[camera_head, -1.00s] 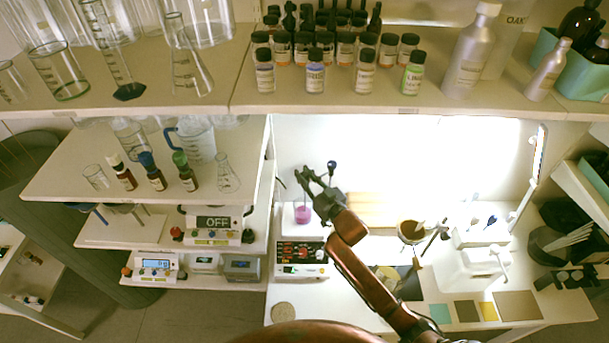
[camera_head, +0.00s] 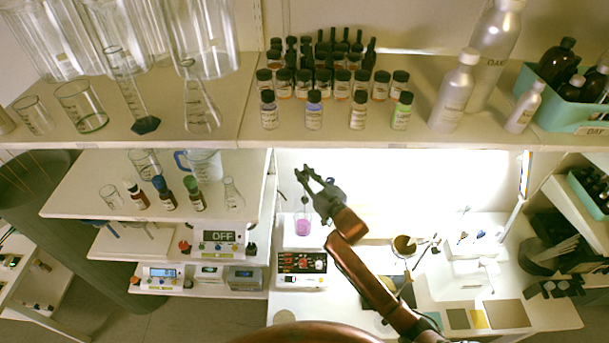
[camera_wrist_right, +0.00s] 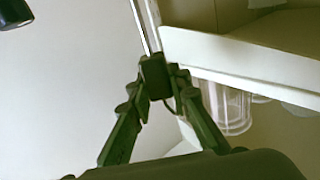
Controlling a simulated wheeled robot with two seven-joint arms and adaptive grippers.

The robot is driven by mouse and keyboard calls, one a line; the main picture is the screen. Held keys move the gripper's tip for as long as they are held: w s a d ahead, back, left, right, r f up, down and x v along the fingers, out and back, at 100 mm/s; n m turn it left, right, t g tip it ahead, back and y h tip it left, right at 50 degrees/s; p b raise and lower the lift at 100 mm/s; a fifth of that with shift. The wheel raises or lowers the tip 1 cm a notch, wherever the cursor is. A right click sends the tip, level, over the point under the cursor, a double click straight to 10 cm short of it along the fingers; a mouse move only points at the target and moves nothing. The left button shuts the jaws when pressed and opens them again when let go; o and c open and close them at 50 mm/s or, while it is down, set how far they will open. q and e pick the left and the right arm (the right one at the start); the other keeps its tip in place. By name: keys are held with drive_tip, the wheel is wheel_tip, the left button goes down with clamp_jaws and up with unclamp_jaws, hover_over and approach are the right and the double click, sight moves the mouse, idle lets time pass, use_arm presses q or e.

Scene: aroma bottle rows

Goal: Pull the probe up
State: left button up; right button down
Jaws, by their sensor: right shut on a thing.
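My right gripper (camera_head: 306,173) is above the lit bench, over a beaker of pink liquid (camera_head: 303,225). The beaker stands on a white stirrer-like device with a black control panel (camera_head: 302,263). In the right wrist view, my right gripper (camera_wrist_right: 155,82) is shut on the dark block-shaped head of the probe (camera_wrist_right: 154,72). A thin pale rod runs from this head to the top edge, and a dark cable loops beside it. In the head view the probe is too small to make out clearly, so I cannot tell where its tip is. My left gripper is not in view.
An upper shelf (camera_head: 330,142) with several small bottles overhangs the bench. A left shelf (camera_head: 90,205) holds glassware and dropper bottles beside the work area. A brown bowl (camera_head: 403,246) stands right of my right arm. The lit back wall behind the gripper is clear.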

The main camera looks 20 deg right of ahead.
drive_tip(key=shift+r, duration=0.4)
drive_tip(key=c, duration=2.3)
unclamp_jaws()
drive_tip(key=o, duration=0.5)
drive_tip(key=shift+o, duration=0.2)
drive_tip(key=shift+f, duration=0.15)
drive_tip(key=shift+s, duration=0.1)
drive_tip(key=v, duration=1.1)
drive_tip(key=shift+s, duration=0.35)
drive_tip(key=shift+d, duration=0.2)
